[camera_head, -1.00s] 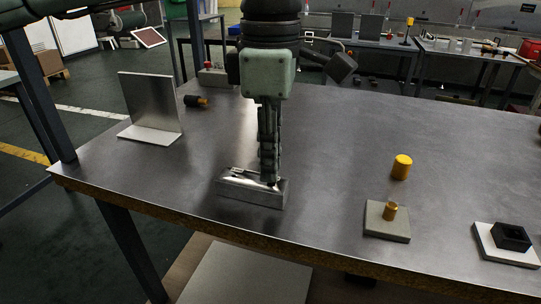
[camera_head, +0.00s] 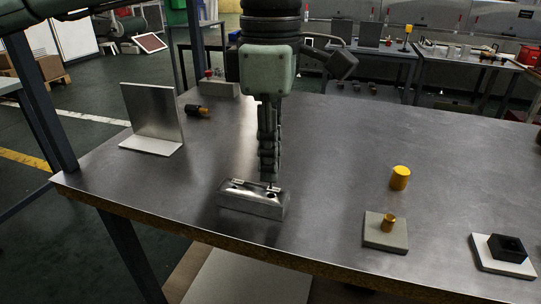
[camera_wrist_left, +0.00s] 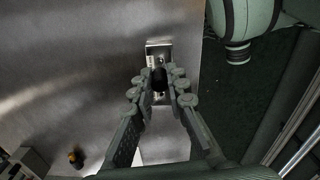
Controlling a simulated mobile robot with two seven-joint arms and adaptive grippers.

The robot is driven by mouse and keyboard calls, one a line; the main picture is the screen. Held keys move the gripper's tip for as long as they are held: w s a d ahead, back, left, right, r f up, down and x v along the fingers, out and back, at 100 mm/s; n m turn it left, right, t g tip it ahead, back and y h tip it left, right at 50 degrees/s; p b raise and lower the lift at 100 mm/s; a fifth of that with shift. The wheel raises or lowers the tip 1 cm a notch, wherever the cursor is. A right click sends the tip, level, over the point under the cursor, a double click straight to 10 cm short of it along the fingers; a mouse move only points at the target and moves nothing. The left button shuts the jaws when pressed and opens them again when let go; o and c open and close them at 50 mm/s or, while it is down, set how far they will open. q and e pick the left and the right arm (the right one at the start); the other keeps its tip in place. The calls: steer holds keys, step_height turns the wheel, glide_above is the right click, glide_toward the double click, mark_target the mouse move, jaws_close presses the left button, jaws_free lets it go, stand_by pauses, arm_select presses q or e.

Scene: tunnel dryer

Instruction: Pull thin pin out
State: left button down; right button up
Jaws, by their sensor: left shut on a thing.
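A shiny metal block (camera_head: 253,203) with holes in its top lies near the front edge of the table; its end also shows in the left wrist view (camera_wrist_left: 153,49). My left gripper (camera_head: 269,179) points straight down just above the right part of the block. In the left wrist view, my left gripper (camera_wrist_left: 160,86) has its fingertips close together around a small dark thing (camera_wrist_left: 159,77), which looks like the thin pin. The fingers hide most of it, and I cannot tell whether its lower end is still in the block. My right gripper is out of view.
A metal angle plate (camera_head: 153,118) stands at the left, with a black and orange piece (camera_head: 197,110) beside it. The table's middle is clear.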

arm_select(q)
steer(key=shift+r+p, duration=0.65)
steer(key=shift+r, duration=1.4)
